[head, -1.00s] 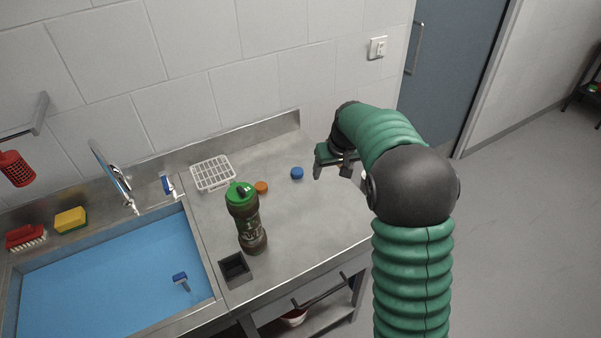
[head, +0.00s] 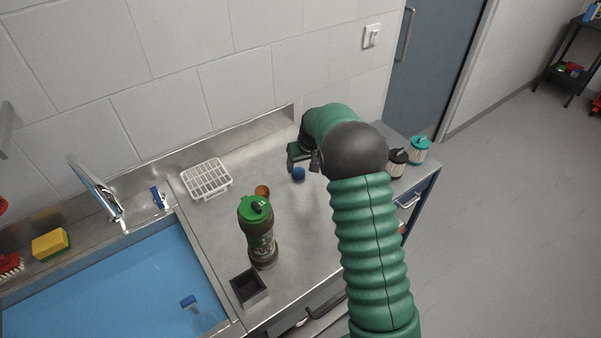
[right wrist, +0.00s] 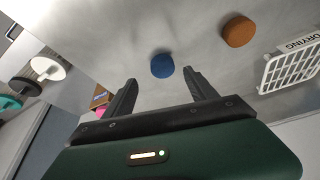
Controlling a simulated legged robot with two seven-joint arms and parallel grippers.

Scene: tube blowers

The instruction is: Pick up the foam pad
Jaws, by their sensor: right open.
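No thing in view is plainly marked as the foam pad. A small round blue piece (head: 299,174) and a round orange piece (head: 262,191) lie on the steel counter. In the right wrist view the blue piece (right wrist: 162,66) sits just beyond and between my fingertips, and the orange piece (right wrist: 238,31) lies farther right. My right gripper (head: 300,162) is open and empty beside the blue piece; in the wrist view its fingers (right wrist: 160,80) stand apart. A yellow sponge (head: 50,244) lies on the sink's back ledge. My left gripper is out of view.
A green-capped bottle (head: 258,232) stands near the sink (head: 110,290), behind a small dark square holder (head: 249,288). A white drying rack (head: 206,178) lies near the wall. Two lidded containers (head: 397,162) (head: 419,148) stand right of my arm. Counter between bottle and arm is clear.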

